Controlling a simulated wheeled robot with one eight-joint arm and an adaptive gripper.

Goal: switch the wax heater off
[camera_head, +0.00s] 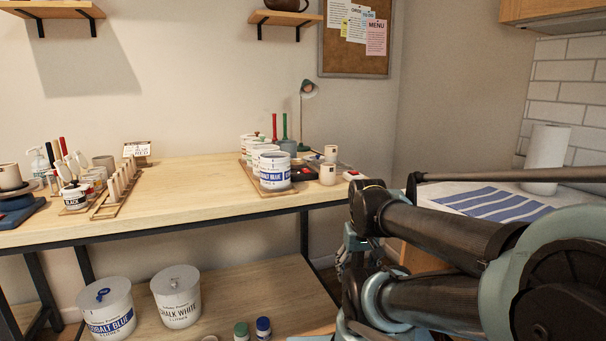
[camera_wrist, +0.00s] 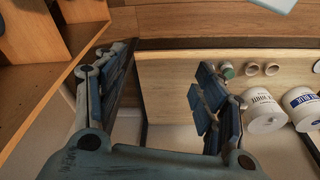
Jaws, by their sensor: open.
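I cannot pick out the wax heater for certain. A low dark item with a red patch (camera_head: 302,172) sits at the right end of the wooden table, behind the Cobalt Blue jar (camera_head: 275,171) and beside a small cup (camera_head: 328,175); it may be the heater, but its switch is too small to make out. My gripper (camera_wrist: 165,65) is open, with nothing between its fingers in the wrist view. It hangs below and to the right of the tabletop's right end, apart from that item. In the head view my arm mostly hides it.
The wooden table (camera_head: 190,185) has a clear middle. Brushes and a rack (camera_head: 118,190) stand at its left. Buckets (camera_head: 177,296) and small jars (camera_head: 263,327) stand on the lower shelf, also seen in the wrist view. A counter with a striped cloth (camera_head: 495,204) is at right.

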